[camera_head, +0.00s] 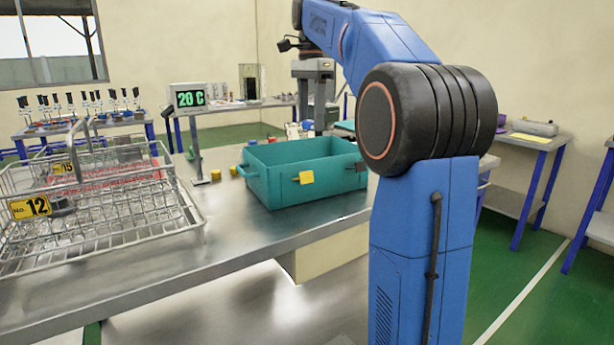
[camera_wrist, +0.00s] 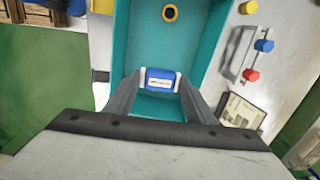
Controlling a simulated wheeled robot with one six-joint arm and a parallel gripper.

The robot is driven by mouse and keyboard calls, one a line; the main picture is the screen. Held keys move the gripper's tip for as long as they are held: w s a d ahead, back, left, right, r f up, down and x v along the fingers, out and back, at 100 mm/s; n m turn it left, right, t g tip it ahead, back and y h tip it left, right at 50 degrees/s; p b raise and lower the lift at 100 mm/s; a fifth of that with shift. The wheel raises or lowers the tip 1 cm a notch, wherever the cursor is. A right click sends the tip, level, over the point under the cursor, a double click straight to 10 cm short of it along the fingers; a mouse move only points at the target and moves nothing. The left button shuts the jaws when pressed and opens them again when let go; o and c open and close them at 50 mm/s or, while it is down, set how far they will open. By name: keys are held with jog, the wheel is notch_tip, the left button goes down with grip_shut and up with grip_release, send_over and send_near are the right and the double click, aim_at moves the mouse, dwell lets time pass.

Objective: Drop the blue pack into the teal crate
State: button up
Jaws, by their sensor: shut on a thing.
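The blue pack (camera_wrist: 161,79), with a white label and pale ends, is between the dark fingers of my gripper (camera_wrist: 158,84) in the wrist view. My gripper is shut on it. The teal crate (camera_wrist: 120,60) lies below the pack, and the pack appears over its open inside. In the head view the teal crate (camera_head: 335,182) stands on the metal table with a yellow tag on its near side. The pack is small and unclear in that view.
Wire baskets (camera_head: 110,215) stand on the table left of the crate. Small yellow, blue and red knobs (camera_wrist: 264,45) are beside the crate. Bare table lies in front.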

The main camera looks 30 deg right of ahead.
jog(key=shift+f, duration=2.6)
jog(key=o, duration=1.1)
jog(key=shift+r, duration=0.1)
